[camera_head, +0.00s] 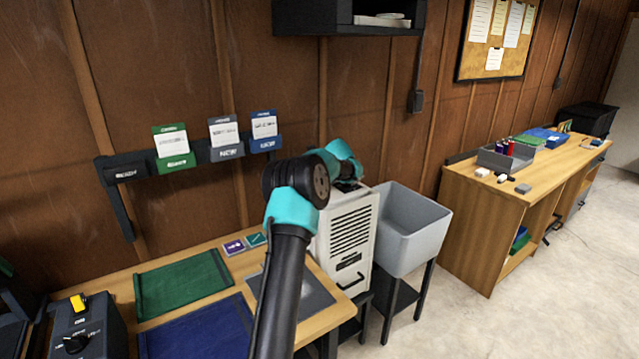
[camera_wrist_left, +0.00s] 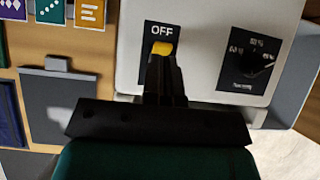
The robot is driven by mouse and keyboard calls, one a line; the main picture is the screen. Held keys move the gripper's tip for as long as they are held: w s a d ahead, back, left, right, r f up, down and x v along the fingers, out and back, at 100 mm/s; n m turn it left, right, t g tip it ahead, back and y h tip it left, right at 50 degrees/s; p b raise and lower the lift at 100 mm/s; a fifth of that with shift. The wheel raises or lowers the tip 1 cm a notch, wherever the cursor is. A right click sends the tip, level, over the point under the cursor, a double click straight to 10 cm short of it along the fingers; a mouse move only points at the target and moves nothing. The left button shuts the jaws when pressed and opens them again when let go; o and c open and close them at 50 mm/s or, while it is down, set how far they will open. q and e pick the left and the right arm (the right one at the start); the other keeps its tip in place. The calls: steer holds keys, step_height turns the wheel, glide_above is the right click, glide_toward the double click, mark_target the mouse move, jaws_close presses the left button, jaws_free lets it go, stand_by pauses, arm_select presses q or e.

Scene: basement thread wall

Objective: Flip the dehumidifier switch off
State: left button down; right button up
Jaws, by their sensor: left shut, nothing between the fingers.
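The dehumidifier (camera_head: 346,235) is a white unit with a slatted front, standing past the right end of the near bench. In the left wrist view its pale panel (camera_wrist_left: 205,70) carries a yellow switch (camera_wrist_left: 162,47) below the word OFF, with a dial (camera_wrist_left: 255,62) to the right. My left gripper (camera_wrist_left: 161,62) is shut and empty, its tips at the lower edge of the switch. The fingers cover what lies below the yellow part, and I cannot tell whether they touch it. In the head view my arm hides most of this gripper. My right gripper is not in view.
A grey tub (camera_head: 412,232) on a dark stand is right of the dehumidifier. The bench holds a green mat (camera_head: 183,285), a blue mat (camera_head: 200,330) and a black box (camera_head: 88,330) with a yellow part and knob. A black shelf (camera_head: 350,18) hangs above.

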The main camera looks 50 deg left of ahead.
arm_select(q)
steer(key=shift+d+r, duration=0.25)
steer(key=shift+d, duration=0.4)
steer(key=shift+d+r, duration=0.25)
steer(key=shift+d, duration=0.4)
steer(key=shift+d+r, duration=0.2)
steer(key=shift+d, duration=0.4)
steer(key=a+r+v, duration=0.1)
steer(key=v, duration=0.8)
steer(key=shift+r, duration=0.35)
steer(key=shift+a, duration=0.1)
